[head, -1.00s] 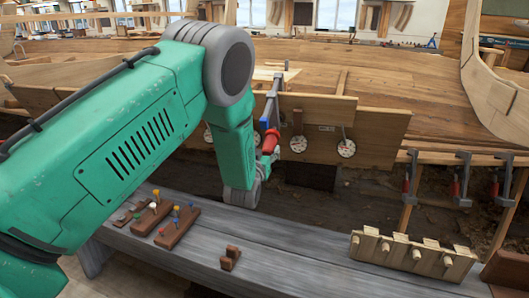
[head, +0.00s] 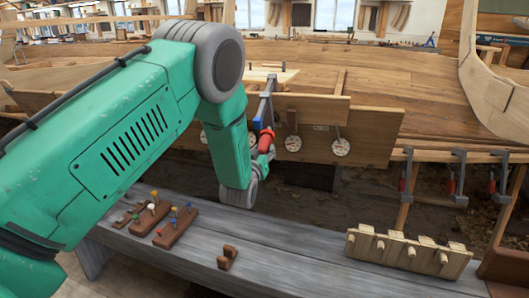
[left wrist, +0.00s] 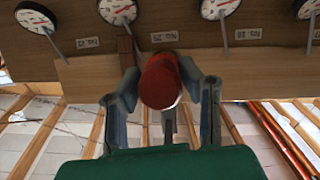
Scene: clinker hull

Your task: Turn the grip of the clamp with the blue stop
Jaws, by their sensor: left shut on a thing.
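The clamp (head: 268,92) with the blue stop (head: 257,124) hangs on the edge of the hull planking, its grey bar upright. Its red grip (head: 266,139) is at the lower end. My left gripper (head: 265,153) is at that grip, partly hidden by my own green arm. In the left wrist view the red grip (left wrist: 160,82) sits between the two grey fingers of my left gripper (left wrist: 160,98), seen end-on. The gripper is shut on it. My right gripper is not in view.
Several round white dials (head: 341,147) hang along the plank (head: 370,135). More clamps with red grips (head: 452,182) hang at the right. The grey bench (head: 290,262) below carries a pegged wooden rack (head: 408,250), a brown block (head: 227,257) and dark boards with coloured pegs (head: 176,228).

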